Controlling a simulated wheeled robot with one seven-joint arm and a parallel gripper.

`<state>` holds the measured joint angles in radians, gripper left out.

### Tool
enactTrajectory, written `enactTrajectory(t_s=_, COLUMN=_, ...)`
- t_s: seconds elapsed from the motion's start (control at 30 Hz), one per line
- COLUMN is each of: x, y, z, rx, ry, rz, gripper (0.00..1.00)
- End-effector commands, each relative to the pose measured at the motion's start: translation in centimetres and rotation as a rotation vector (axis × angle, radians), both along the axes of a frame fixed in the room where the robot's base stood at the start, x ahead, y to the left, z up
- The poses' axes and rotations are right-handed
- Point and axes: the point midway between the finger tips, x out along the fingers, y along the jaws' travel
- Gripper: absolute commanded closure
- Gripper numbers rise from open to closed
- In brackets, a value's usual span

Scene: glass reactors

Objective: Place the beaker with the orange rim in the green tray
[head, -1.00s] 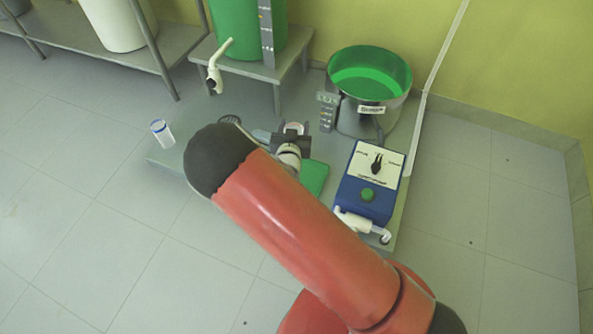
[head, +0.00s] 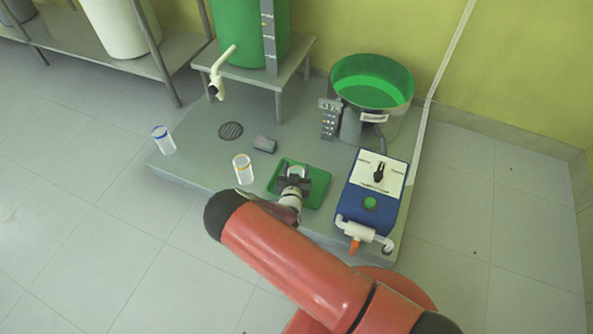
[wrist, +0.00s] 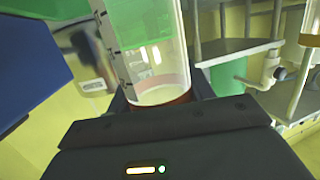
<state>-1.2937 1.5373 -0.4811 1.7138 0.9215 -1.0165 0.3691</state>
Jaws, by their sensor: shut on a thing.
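My gripper (head: 294,183) is over the green tray (head: 319,195), shut on a clear beaker (head: 296,171). In the wrist view the held beaker (wrist: 150,45) stands between the fingers of my gripper (wrist: 165,97), with a reddish-brown band at its near end and dark marks on its side. I cannot tell whether it touches the tray. Another clear beaker with a yellow-orange rim (head: 243,168) stands on the grey platform, left of the tray; a band of similar colour (wrist: 311,40) shows at the wrist view's right edge. A blue-rimmed beaker (head: 163,140) stands at the platform's left corner.
A blue control box (head: 371,197) with a knob and a white pipe stands right of the tray. Behind are a steel pot with green content (head: 371,85) and a green tank on a stand (head: 245,30). A small grey piece (head: 264,144) lies on the grey platform (head: 205,150).

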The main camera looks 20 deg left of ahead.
Motion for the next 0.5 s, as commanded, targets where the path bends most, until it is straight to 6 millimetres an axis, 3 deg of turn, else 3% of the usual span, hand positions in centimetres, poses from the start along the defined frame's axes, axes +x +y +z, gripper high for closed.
enactTrajectory(t_s=0.4, x=0.04, y=0.0, z=-0.86, rx=0.001, ry=-0.001, rz=-0.001, gripper=0.84)
enactTrajectory(t_s=0.43, x=0.03, y=-0.01, z=-0.77, rx=0.001, ry=0.0, rz=-0.001, gripper=0.45)
enactTrajectory(t_s=0.5, x=0.02, y=-0.01, z=-0.71, rx=0.001, ry=0.0, rz=0.0, gripper=0.36)
